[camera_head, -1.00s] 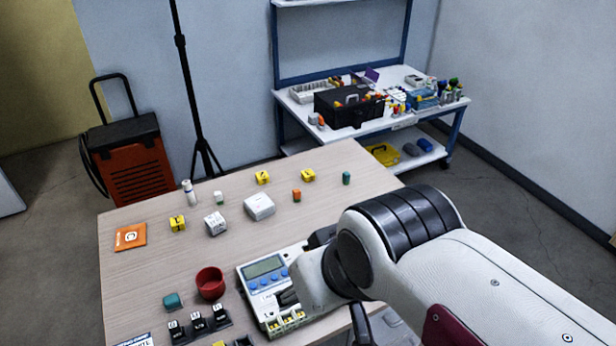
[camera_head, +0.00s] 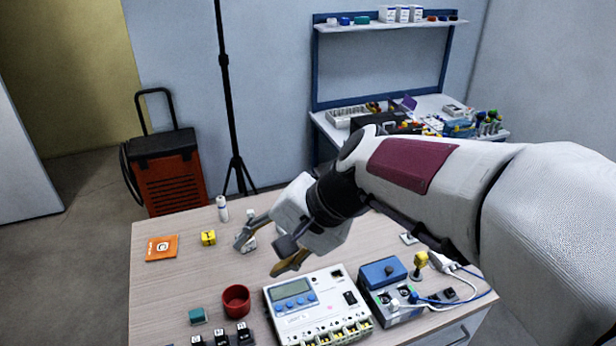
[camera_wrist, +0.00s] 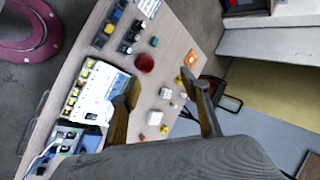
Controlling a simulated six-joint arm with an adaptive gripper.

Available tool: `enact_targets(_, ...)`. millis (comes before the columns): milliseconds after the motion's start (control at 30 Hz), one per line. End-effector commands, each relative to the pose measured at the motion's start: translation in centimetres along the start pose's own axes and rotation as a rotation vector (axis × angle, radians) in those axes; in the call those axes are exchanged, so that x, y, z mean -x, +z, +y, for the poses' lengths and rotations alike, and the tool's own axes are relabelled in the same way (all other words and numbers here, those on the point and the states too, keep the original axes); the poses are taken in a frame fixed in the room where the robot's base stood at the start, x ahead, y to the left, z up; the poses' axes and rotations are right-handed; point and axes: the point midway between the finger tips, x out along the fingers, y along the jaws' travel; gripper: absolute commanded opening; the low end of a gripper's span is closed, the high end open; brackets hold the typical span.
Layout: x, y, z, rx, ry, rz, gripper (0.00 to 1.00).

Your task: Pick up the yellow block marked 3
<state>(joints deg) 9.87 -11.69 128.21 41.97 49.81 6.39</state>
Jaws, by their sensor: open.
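One yellow block (camera_head: 208,238) sits on the table in the head view, left of my gripper (camera_head: 258,257); its mark is too small to read. My gripper is open and empty above the table, with its fingers spread and pointing down to the left. The gripper also shows in the wrist view (camera_wrist: 158,80). There, a yellow block (camera_wrist: 179,79) shows close to one fingertip, and a small yellow block (camera_wrist: 163,129) lies farther along the table. My arm hides part of the table in the head view, so I cannot tell which block bears the 3.
A red cup (camera_head: 236,300), a teal block (camera_head: 198,316) and a meter box (camera_head: 297,292) stand nearer the front. A blue-topped box (camera_head: 382,271) with cables is at the right.

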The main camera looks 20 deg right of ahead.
Motion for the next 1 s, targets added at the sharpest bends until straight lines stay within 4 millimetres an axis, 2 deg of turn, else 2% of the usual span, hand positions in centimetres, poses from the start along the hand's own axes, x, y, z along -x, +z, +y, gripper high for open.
enact_targets(233, -2.3, -4.2, -2.3, -0.221, -0.1, -0.027, 0.46)
enact_targets(533, -4.9, -10.2, -3.9, -0.489, -0.221, -0.044, 0.46)
enact_targets(767, -6.9, -15.4, -4.1, -0.697, -0.314, -0.047, 0.46)
enact_targets(1000, -9.0, -21.3, -3.2, -0.916, -0.414, -0.042, 0.46)
